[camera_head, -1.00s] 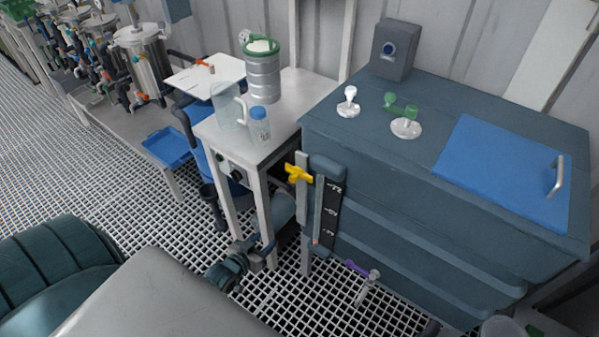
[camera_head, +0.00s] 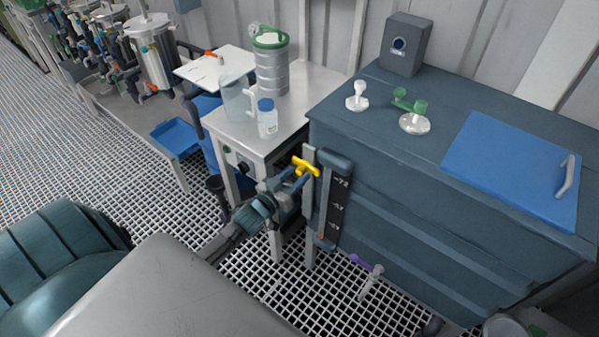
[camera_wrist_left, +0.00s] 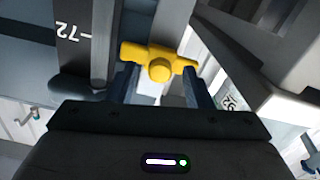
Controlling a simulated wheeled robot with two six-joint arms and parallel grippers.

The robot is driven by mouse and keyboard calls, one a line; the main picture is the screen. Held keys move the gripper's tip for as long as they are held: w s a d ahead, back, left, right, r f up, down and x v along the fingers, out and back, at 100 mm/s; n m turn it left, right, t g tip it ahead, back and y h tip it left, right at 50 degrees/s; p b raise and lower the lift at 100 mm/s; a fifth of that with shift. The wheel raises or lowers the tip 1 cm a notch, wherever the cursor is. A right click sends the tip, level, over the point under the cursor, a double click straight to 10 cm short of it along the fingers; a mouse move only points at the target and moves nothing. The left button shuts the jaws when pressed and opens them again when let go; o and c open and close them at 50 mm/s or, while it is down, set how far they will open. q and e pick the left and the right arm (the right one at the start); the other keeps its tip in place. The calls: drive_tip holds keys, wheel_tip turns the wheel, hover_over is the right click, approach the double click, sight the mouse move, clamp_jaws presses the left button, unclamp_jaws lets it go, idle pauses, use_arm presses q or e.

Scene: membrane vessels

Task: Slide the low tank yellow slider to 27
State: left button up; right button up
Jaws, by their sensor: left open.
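The yellow slider (camera_head: 304,167) is a T-shaped knob on a grey upright rail (camera_head: 309,190) at the left end of the dark blue-grey tank (camera_head: 400,190). It sits near the rail's top, about level with the 72 mark on the black scale (camera_head: 333,212); the lower numbers are too small to read surely. My left gripper (camera_head: 292,182) is at the slider, open. In the left wrist view its fingers (camera_wrist_left: 160,86) are apart, one on each side below the yellow slider (camera_wrist_left: 160,68); I cannot tell whether they touch it. My right gripper is not in view.
A white-topped table (camera_head: 255,135) with a clear jug (camera_head: 237,98), a blue-capped bottle (camera_head: 267,119) and a metal canister (camera_head: 271,70) stands close left of the rail. A purple-handled valve (camera_head: 361,262) sticks out low below the scale. Grated floor lies in front.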

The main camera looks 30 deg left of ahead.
use_arm(q)
drive_tip(key=shift+w+d+p, duration=0.1)
drive_tip(key=shift+w+p, duration=0.35)
drive_tip(key=shift+w, duration=0.75)
clamp_jaws()
drive_tip(key=shift+f, duration=0.2)
